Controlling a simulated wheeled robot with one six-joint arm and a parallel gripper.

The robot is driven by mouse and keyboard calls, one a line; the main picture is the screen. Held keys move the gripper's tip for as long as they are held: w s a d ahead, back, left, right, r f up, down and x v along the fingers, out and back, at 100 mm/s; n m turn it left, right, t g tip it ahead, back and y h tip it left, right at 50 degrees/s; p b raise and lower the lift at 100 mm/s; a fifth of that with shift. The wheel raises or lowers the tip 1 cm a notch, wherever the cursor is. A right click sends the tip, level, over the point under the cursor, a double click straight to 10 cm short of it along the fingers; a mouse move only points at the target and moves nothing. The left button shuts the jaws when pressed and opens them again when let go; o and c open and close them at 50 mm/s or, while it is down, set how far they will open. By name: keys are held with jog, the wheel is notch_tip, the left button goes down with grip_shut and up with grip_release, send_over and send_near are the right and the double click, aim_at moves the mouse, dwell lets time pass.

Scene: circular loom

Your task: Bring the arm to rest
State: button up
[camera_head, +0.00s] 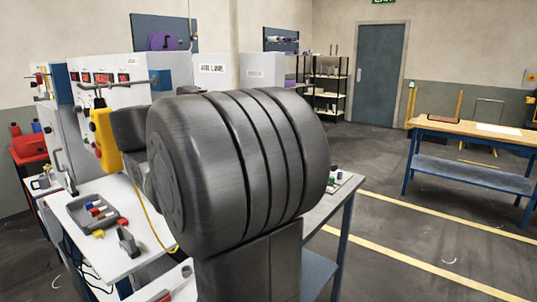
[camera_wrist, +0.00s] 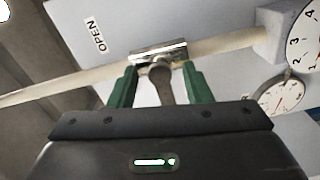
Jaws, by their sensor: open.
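My gripper (camera_wrist: 159,70) shows in the wrist view with two green fingers spread apart. A grey metal lever (camera_wrist: 162,84) stands between the fingers, with a gap visible on each side of it. The lever joins a shiny metal fitting (camera_wrist: 158,52) on a pale pipe (camera_wrist: 225,43), just beyond the fingertips. In the head view a large dark ribbed part of my arm fills the middle, and my gripper is not seen there.
A sign reading OPEN (camera_wrist: 96,36) and two gauges (camera_wrist: 281,94) are near the pipe. In the head view, a white bench (camera_head: 95,235) holds a grey parts tray (camera_head: 96,214), and a yellow pendant (camera_head: 105,138) hangs above. A wooden-topped table (camera_head: 465,130) stands right, beyond open floor.

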jog(key=s+a+n, duration=0.2)
jog(key=s+a, duration=0.3)
jog(key=s, duration=0.1)
jog(key=w+d+m+b, duration=0.5)
jog(key=w+m+b, duration=0.1)
jog(key=m, duration=0.3)
jog(key=shift+m, duration=0.3)
dwell(0.6)
jog(key=shift+d+f, duration=0.1)
dwell(0.3)
